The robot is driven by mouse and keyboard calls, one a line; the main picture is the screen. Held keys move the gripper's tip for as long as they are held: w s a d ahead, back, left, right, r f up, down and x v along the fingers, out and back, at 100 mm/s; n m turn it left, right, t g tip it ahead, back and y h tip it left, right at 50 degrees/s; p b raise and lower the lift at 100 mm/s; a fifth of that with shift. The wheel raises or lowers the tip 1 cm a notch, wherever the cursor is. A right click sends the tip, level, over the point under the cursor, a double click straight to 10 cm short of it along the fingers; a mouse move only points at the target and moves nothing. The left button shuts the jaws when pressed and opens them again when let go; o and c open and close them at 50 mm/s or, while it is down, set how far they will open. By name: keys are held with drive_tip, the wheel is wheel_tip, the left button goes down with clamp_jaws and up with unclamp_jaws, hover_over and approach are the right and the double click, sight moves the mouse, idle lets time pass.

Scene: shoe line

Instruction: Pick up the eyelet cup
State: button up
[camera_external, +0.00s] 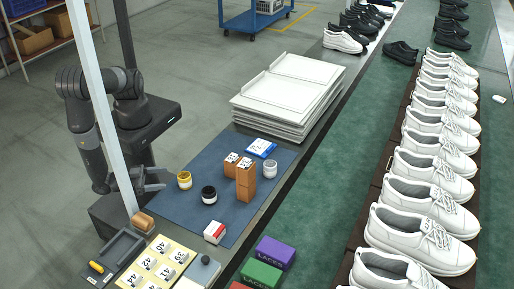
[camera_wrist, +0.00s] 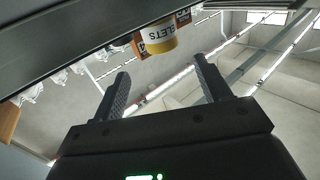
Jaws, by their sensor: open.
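The eyelet cup (camera_external: 184,180) is a small yellow cup standing on the blue mat (camera_external: 222,212), near its left edge. In the wrist view, the yellow cup (camera_wrist: 161,44) with a white label reading part of "EYELETS" shows beyond the fingertips, near the top. My gripper (camera_external: 154,181) is just left of the cup at the mat's edge, open and empty, with a gap between them. In the wrist view my gripper (camera_wrist: 160,72) has its two dark fingers spread apart.
A black jar (camera_external: 208,195) stands right of the cup. Upright orange boxes (camera_external: 245,182) and a grey-white jar (camera_external: 269,169) stand farther right. A pale post (camera_external: 104,110) rises close to my arm. White trays (camera_external: 285,95) are stacked behind. Shoes (camera_external: 425,208) line the green belt.

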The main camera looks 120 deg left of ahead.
sight(189, 177)
drive_tip(key=shift+w+f, duration=0.1)
drive_tip(key=shift+f, duration=0.3)
drive_tip(key=x, duration=1)
drive_tip(key=shift+w+a+f, duration=0.1)
drive_tip(key=shift+a, duration=0.3)
drive_tip(key=shift+c, duration=0.3)
drive_tip(key=c, duration=1.1)
